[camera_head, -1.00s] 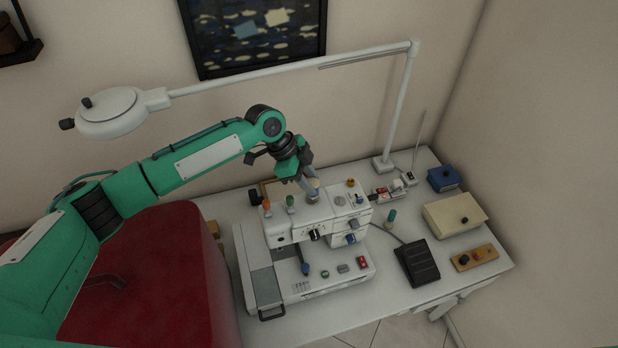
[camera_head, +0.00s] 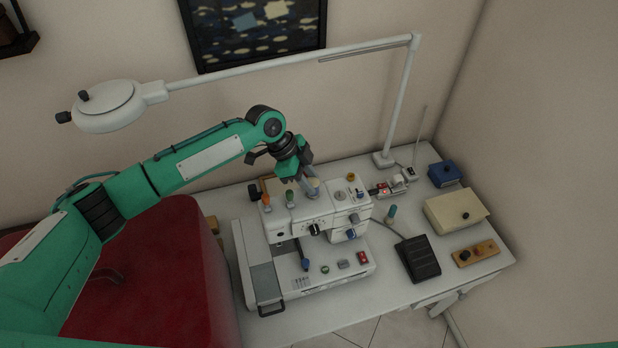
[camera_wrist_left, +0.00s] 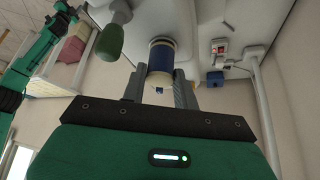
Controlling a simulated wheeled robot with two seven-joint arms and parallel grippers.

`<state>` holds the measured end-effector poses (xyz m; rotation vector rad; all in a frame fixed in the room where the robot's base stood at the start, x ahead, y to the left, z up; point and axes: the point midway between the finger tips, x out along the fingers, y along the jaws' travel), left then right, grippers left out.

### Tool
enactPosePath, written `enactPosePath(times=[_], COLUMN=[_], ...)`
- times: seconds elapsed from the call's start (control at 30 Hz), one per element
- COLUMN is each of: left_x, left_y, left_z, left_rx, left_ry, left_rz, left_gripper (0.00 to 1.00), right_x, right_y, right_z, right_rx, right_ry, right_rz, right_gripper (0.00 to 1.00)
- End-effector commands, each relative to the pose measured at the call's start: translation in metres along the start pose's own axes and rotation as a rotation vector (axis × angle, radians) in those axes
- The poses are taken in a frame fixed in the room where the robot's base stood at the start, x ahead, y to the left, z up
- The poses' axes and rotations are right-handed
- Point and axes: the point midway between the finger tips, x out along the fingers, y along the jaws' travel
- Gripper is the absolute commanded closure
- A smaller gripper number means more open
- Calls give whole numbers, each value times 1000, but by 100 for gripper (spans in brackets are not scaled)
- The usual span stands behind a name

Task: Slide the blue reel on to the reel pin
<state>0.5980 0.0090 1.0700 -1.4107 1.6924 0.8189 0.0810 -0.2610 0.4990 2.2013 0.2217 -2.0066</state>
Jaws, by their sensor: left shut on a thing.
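My left gripper (camera_head: 309,188) is shut on the blue reel (camera_wrist_left: 160,61), just over the top of the white sewing machine (camera_head: 290,224). In the left wrist view the reel has a blue body and a cream end, and sits between the two fingertips (camera_wrist_left: 160,82). In the head view mainly its pale top shows. The far end of the reel is close to a round fitting on the machine. The reel pin cannot be clearly made out, and I cannot tell whether the reel is around it. My right gripper is out of view.
The green one also shows close in the wrist view (camera_wrist_left: 110,41). A lamp arm (camera_head: 290,72) spans behind. A black pedal (camera_head: 417,258) lies at the right.

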Motion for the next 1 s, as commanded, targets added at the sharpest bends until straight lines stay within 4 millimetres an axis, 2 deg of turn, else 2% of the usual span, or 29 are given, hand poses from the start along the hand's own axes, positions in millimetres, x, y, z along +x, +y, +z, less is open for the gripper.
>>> enactPosePath(times=[0.67, 0.7, 0.8, 1.0], left_x=[3, 3, 3, 2], left_y=[0, 0, 0, 0], left_z=[2, 2, 2, 2], left_rx=[0, 0, 0, 0], left_ry=[-1, -1, -1, -1], left_rz=[1, 1, 1, 0], left_gripper=[92, 66, 47, 45], right_x=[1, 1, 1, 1], right_y=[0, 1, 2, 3], right_z=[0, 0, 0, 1], right_rx=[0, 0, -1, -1], right_ry=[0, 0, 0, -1], right_rz=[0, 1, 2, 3], right_gripper=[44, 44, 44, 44])
